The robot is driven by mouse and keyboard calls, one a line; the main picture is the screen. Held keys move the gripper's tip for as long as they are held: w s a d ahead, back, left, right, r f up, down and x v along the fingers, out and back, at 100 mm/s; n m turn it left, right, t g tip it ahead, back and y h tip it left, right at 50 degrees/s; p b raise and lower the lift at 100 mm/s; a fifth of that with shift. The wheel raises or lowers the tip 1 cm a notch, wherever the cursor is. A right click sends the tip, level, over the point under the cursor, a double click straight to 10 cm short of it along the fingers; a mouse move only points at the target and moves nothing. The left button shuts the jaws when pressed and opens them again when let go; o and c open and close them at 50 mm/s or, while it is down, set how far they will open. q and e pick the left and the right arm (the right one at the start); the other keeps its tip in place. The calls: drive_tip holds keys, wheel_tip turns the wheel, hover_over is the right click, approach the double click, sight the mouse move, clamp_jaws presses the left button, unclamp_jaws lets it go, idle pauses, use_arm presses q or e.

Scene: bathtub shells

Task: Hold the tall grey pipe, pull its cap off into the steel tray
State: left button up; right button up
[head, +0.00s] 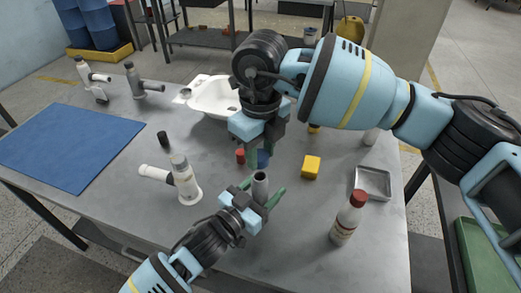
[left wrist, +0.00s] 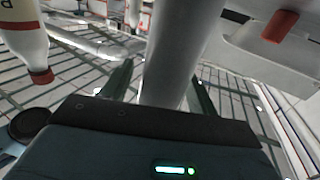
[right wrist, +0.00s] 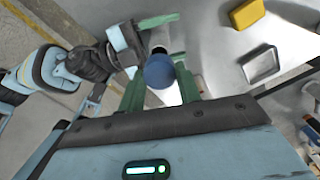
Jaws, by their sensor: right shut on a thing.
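The tall grey pipe (head: 260,187) stands on the table with its top open. My left gripper (head: 258,193) has its fingers on both sides of the pipe, with a gap visible on one side in the left wrist view (left wrist: 165,85). My right gripper (head: 262,155) is shut on the blue cap (head: 263,159) and points down just above and behind the pipe. In the right wrist view the cap (right wrist: 158,72) sits between the fingers, apart from the pipe's rim (right wrist: 158,42). The steel tray (head: 373,195) lies empty at the table's right.
A white bottle with a red cap (head: 345,222) stands before the tray. A yellow block (head: 311,167) and red cylinder (head: 240,156) are nearby. A white pipe fitting (head: 187,187) stands left. A white basin (head: 212,98) and blue mat (head: 68,145) lie farther back.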

wheel_tip(320, 180, down, 2)
drive_tip(key=shift+b, duration=0.4)
use_arm(q)
drive_tip(key=v, duration=1.2)
drive_tip(key=shift+a, duration=0.1)
drive_tip(key=shift+f, duration=0.15)
use_arm(e)
drive_tip(key=shift+d+f, duration=0.1)
drive_tip(key=shift+f, duration=0.05)
